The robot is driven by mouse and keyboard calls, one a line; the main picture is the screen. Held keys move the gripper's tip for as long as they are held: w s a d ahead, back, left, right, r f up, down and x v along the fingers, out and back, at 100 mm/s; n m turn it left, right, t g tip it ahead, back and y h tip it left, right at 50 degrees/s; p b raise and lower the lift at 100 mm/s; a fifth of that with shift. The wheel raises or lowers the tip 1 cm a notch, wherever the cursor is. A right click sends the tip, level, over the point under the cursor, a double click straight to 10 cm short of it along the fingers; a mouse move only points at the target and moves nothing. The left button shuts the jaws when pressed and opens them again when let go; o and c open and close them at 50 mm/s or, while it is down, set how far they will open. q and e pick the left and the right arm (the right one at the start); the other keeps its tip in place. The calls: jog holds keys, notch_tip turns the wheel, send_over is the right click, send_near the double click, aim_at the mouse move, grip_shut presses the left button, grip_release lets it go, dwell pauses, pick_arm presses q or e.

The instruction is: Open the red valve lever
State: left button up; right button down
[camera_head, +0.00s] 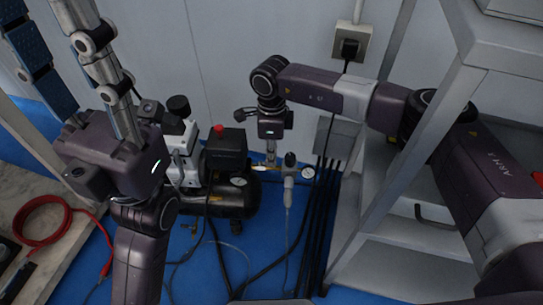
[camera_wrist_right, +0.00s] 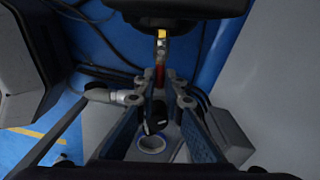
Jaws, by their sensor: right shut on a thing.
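The red valve lever (camera_wrist_right: 160,75) shows as a narrow red strip between the fingertips in the right wrist view. My right gripper (camera_wrist_right: 160,88) is shut on it. A brass and steel fitting (camera_wrist_right: 162,42) lies just beyond the tips. In the head view my right gripper (camera_head: 271,148) points down at the air line beside the compressor (camera_head: 228,195), and the lever is hidden there. My left gripper (camera_head: 98,58) is raised at the upper left, away from the valve and partly cut off by the frame.
A pressure gauge (camera_head: 307,173) and a regulator (camera_head: 290,162) sit right of my right gripper. Black cables (camera_head: 323,215) run down to the blue floor. A grey metal frame (camera_head: 400,180) stands close on the right. A red cable (camera_head: 40,240) lies on the bench at left.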

jog(key=shift+w+r, duration=0.1)
dwell(0.3)
jog(key=c, duration=2)
grip_release()
notch_tip(320, 180, up, 12)
jog(key=shift+f, duration=0.1)
